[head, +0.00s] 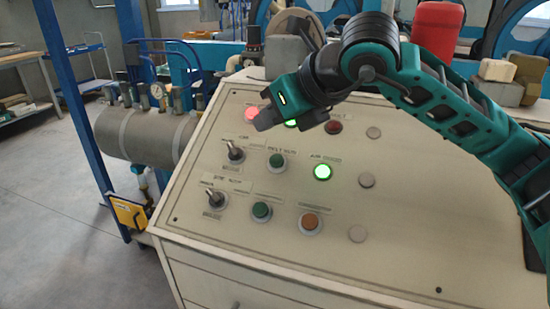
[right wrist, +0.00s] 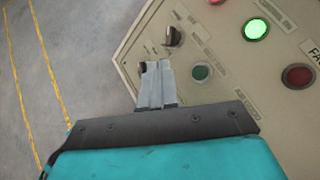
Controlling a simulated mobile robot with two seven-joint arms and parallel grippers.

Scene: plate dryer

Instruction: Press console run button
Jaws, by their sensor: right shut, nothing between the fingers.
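The beige console (head: 400,240) has a sloped top with rows of buttons, lamps and switches. A dark green button (head: 277,160), labelled something like "BELT RUN", sits in the middle row beside a black selector switch (head: 235,153). It also shows in the right wrist view (right wrist: 201,72). Another dark green button (head: 261,210) is in the lower row. My right gripper (head: 262,121) is shut and empty, held above the panel and overlapping the upper row in the head view. In the right wrist view its closed fingertips (right wrist: 155,65) appear left of the green button, apparently apart from it. My left gripper is out of view.
Lit red (head: 247,113) and lit green (head: 291,123) lamps and a dark red button (head: 334,127) form the upper row. A lit green lamp (head: 322,172) and an orange button (head: 311,221) sit lower. A grey cylinder (head: 150,135) and blue post stand left. Floor there is open.

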